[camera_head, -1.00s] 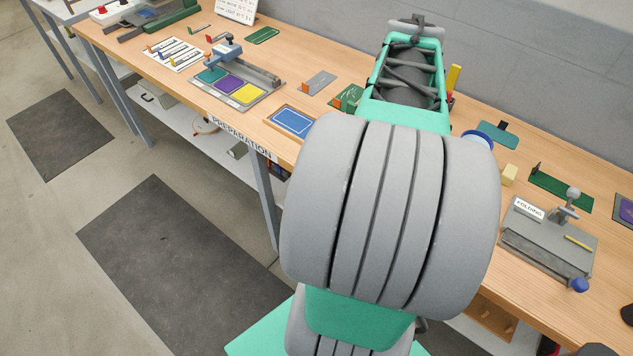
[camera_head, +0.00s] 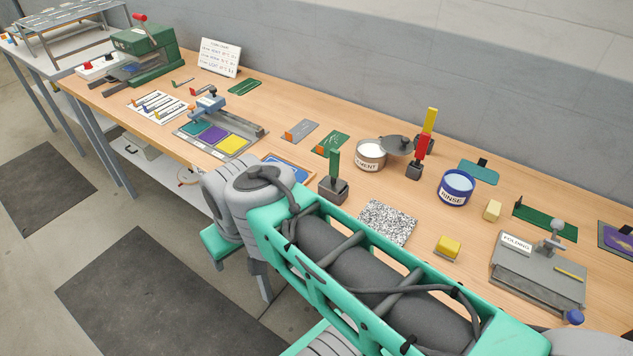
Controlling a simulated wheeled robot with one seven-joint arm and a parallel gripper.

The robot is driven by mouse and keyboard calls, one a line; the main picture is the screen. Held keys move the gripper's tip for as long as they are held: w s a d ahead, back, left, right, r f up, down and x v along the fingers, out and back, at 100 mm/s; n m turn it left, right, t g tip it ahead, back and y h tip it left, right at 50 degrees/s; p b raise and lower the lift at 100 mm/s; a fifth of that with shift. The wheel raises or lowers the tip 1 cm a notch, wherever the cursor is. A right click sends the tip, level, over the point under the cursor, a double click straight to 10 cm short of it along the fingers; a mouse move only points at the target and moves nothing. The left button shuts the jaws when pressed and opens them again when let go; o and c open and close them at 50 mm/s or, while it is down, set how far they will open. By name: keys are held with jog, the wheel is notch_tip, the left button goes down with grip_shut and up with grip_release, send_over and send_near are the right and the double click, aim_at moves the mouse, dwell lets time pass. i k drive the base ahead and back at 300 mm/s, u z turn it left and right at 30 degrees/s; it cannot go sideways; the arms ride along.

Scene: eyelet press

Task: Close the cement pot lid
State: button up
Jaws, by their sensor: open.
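The cement pot (camera_head: 369,160) is a white tub labelled CEMENT near the back middle of the bench. Its top is open and pale contents show inside. The grey round lid (camera_head: 398,145) with a small knob lies off to the right side of the pot's mouth, touching or very near its rim. How it is joined to the pot cannot be told. My arm crosses the foreground, well in front of the pot. My gripper is not visible in this view.
The red and yellow upright piece (camera_head: 425,142) stands just right of the lid. The RINSE pot (camera_head: 456,189) is farther right. A dark block with a green upright (camera_head: 333,180) and a speckled sheet (camera_head: 387,222) lie in front. A grey wall runs behind.

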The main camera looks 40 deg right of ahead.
aim_at(394, 144)
jog(key=z, duration=1.4)
jog(key=k, duration=0.5)
jog(key=u, duration=0.95)
jog(key=i, duration=1.3)
jog(key=z, duration=0.9)
